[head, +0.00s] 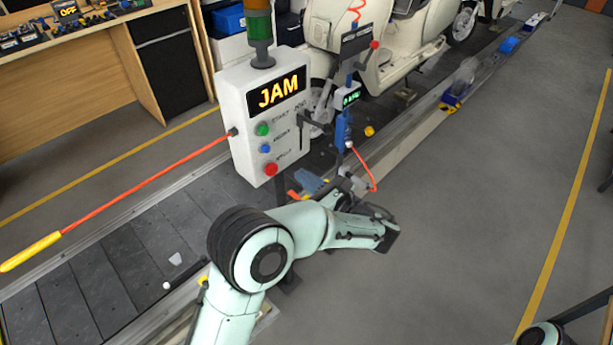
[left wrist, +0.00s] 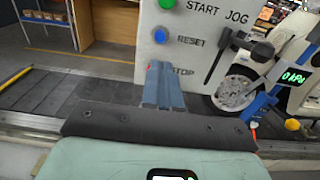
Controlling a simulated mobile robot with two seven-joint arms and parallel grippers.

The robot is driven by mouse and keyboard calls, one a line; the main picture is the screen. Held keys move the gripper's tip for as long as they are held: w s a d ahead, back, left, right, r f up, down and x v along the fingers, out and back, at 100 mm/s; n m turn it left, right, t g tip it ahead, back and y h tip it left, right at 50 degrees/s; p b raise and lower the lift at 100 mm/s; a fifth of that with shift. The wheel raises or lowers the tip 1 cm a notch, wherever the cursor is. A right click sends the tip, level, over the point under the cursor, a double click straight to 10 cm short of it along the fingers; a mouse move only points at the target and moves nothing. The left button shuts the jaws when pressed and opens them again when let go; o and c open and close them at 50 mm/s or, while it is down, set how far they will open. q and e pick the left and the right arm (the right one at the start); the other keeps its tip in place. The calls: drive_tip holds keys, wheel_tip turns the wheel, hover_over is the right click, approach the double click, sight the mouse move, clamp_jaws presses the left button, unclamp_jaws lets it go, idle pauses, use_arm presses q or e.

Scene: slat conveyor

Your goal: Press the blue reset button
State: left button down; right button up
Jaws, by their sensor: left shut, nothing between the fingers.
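The blue reset button (head: 265,148) is on the front of a white control box (head: 241,110), between a green button (head: 262,129) and a red stop button (head: 271,169). In the left wrist view the blue button (left wrist: 160,36) shows clear beside the word RESET. My left gripper (head: 303,177) is in front of the box, to the right of and below the blue button in the head view. Its grey-blue fingers (left wrist: 164,68) are shut and empty. In the left wrist view their tips are below the blue button and partly cover the red one. My right gripper is out of view.
The box display (head: 278,91) reads JAM. A black lever (head: 302,122) sticks out at the box's right side. A red rod with a yellow handle (head: 30,252) extends left. A blue tool with a red hose (head: 343,130) stands right of the box, by a cream scooter (head: 403,38).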

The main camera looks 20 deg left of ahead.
sight(268, 150)
use_arm(q)
drive_tip(key=p+x, duration=0.1)
drive_tip(key=x, duration=0.9)
drive_tip(key=shift+w+a, duration=0.1)
drive_tip(key=shift+a, duration=0.3)
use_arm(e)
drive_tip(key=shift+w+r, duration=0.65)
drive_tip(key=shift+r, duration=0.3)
